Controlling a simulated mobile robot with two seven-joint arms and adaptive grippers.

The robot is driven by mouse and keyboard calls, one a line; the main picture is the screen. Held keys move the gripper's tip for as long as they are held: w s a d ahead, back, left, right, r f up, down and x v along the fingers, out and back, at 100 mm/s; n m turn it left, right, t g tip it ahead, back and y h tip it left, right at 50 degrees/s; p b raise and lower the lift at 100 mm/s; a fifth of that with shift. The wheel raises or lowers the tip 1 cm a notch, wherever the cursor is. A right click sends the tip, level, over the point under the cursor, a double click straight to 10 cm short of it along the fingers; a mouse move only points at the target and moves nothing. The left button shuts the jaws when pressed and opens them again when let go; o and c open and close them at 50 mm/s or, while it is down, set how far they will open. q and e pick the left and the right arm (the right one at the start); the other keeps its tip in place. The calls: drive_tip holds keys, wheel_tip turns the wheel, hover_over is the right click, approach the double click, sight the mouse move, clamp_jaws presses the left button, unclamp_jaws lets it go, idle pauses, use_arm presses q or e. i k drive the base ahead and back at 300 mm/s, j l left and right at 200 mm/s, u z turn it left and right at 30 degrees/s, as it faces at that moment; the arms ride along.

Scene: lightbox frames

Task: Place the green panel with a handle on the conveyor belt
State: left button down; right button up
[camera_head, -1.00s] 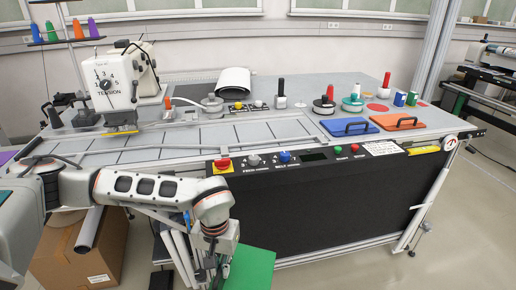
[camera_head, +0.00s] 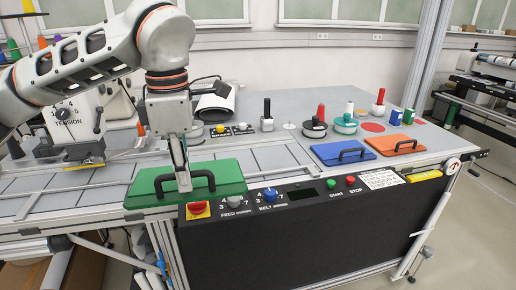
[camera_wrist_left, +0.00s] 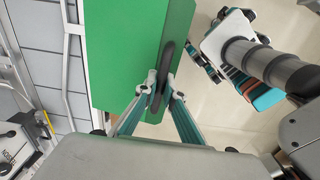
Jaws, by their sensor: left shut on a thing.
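The green panel (camera_head: 218,176) is flat, with a black handle (camera_head: 158,186) on top. My left gripper (camera_head: 184,186) is shut on that handle and holds the panel over the front edge of the table. In the left wrist view, the fingertips (camera_wrist_left: 160,88) pinch the handle (camera_wrist_left: 164,75), and the green panel (camera_wrist_left: 125,60) overlaps the belt's edge from above. The conveyor belt (camera_head: 110,183) has grey segments and runs along the front left of the table. The panel hides part of it. My right gripper is not in view.
A blue panel (camera_head: 325,152) and an orange panel (camera_head: 382,140) with handles lie on the table at the right. A control strip with a red button (camera_head: 198,209) runs along the front edge. A sewing machine (camera_head: 68,122) stands at the left. Spools and small pots line the back.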

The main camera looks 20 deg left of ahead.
sight(250, 158)
drive_tip(key=i, duration=1.25)
drive_tip(key=j+u, duration=0.3)
drive_tip(key=j, duration=0.15)
drive_tip(key=i, duration=0.05)
